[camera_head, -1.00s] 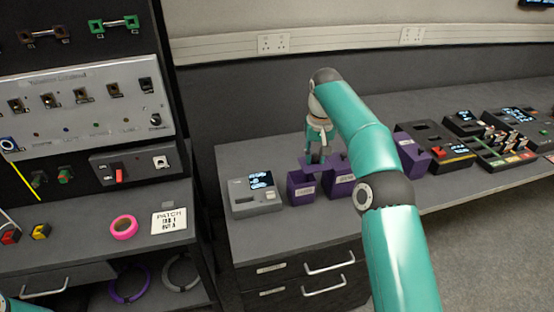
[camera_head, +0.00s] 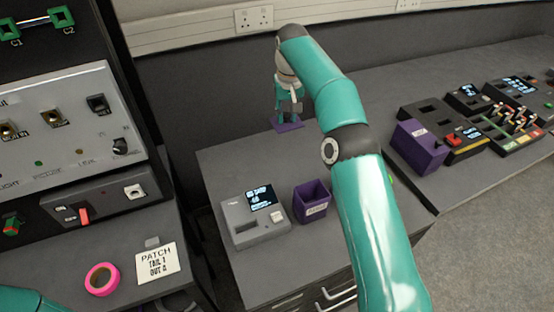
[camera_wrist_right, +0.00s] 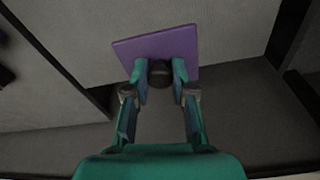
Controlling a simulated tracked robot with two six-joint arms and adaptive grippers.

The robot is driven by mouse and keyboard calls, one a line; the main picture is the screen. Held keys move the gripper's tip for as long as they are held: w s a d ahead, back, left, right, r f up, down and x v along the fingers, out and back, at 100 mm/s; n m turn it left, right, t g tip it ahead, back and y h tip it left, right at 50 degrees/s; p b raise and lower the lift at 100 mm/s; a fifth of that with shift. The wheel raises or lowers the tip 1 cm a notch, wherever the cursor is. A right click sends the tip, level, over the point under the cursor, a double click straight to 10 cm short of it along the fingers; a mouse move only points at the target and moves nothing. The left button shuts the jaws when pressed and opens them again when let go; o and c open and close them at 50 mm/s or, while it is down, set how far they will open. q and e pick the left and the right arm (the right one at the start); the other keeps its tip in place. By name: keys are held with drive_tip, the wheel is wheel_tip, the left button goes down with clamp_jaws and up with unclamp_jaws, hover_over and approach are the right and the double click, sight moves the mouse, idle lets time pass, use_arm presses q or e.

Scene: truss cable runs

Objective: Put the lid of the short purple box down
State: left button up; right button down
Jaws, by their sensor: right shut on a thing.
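The flat purple lid (camera_head: 290,127) is under my right gripper (camera_head: 288,110) at the back edge of the counter. In the right wrist view the lid (camera_wrist_right: 132,49) is a square plate with a dark knob (camera_wrist_right: 160,73), and my right gripper's fingers are shut on that knob. I cannot tell whether the lid touches the counter. An open purple box (camera_head: 311,203) with a white label stands at the front, apart from the lid. My right arm may hide another box beside it. My left gripper is out of view.
A grey device with a display (camera_head: 255,219) stands left of the open box. Another purple box (camera_head: 419,146) stands at right, near several dark panels (camera_head: 504,131). A pink tape ring (camera_head: 102,279) lies on the left bench. The counter between device and lid is bare.

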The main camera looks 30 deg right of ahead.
wheel_tip(320, 180, down, 7)
drive_tip(key=b, duration=0.3)
hover_over(283, 167)
drive_tip(key=f, duration=0.5)
drive_tip(key=f+p, duration=0.1)
drive_tip(key=f, duration=0.2)
drive_tip(key=shift+s+a, duration=0.1)
drive_tip(key=shift+s, duration=0.2)
wheel_tip(283, 167, down, 4)
drive_tip(key=shift+f+p, duration=0.2)
drive_tip(key=shift+p, duration=0.1)
drive_tip(key=shift+f, duration=0.15)
drive_tip(key=c, duration=1)
unclamp_jaws()
drive_tip(key=shift+f, duration=0.1)
drive_tip(key=shift+o, duration=0.2)
